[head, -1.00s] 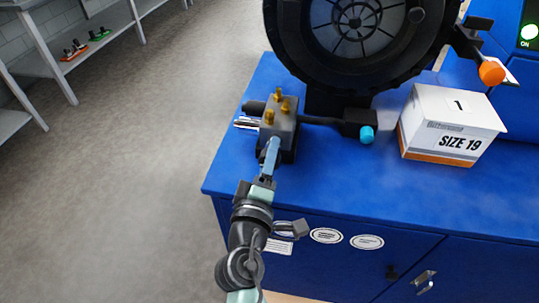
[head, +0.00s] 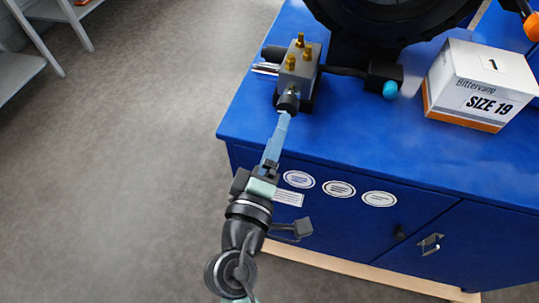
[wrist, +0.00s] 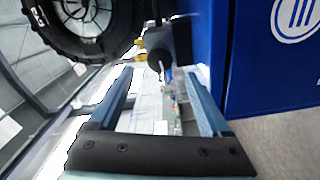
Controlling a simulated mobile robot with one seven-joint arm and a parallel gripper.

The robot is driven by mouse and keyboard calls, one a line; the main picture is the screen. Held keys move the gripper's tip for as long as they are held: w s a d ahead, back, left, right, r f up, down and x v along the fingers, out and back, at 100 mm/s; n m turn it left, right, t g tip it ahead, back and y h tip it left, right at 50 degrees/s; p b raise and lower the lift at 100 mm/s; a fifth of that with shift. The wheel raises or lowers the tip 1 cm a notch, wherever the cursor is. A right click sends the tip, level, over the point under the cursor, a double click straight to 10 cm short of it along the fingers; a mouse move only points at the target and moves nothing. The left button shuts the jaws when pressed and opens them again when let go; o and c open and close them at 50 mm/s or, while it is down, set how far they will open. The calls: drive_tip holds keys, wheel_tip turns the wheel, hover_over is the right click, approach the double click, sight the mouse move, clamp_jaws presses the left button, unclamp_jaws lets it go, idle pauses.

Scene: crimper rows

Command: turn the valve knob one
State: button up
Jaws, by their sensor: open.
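The valve block (head: 299,68) is grey with several brass fittings on top and stands near the left front of the blue bench. A black round knob (head: 288,101) sticks out of its front face. My gripper (head: 284,117) is in front of the knob, its blue fingers pointing at it. In the head view the fingertips look close to the knob; whether they touch cannot be told. In the wrist view my gripper (wrist: 158,74) is open with nothing held between its fingers. A dark shape, probably the knob and block, shows beyond the fingertips there.
A black lever with a cyan tip (head: 390,89) extends right of the block. A white and orange box (head: 480,84) marked SIZE 19 stands on the blue bench (head: 350,150) at right. A large black wheel-like machine (head: 385,15) rises behind. Open floor lies left.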

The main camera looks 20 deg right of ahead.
drive_tip(key=v, duration=0.4)
idle(0.5)
drive_tip(key=w+a+r+m+t+y, duration=0.1)
drive_tip(key=w+a+r+m+t, duration=0.15)
drive_tip(key=r, duration=0.85)
drive_tip(key=w+a+r+m+t+y, duration=0.15)
drive_tip(key=w+r+m, duration=0.25)
drive_tip(key=r, duration=0.6)
drive_tip(key=s+a+r+t+y+p, duration=0.1)
drive_tip(key=s+r+t+y+p, duration=0.1)
drive_tip(key=r, duration=1)
drive_tip(key=s+a+r+m+t+y+p, duration=0.1)
drive_tip(key=s+a+r+t+y+p, duration=0.1)
drive_tip(key=r+p, duration=0.5)
drive_tip(key=s+a+r+t+y+p, duration=0.2)
drive_tip(key=s+r+t+y+p, duration=0.1)
drive_tip(key=r, duration=1.5)
drive_tip(key=shift+s+a+r+m+t+p, duration=0.25)
drive_tip(key=shift+s+r+m+t+p, duration=0.1)
drive_tip(key=shift+s+t+p, duration=0.5)
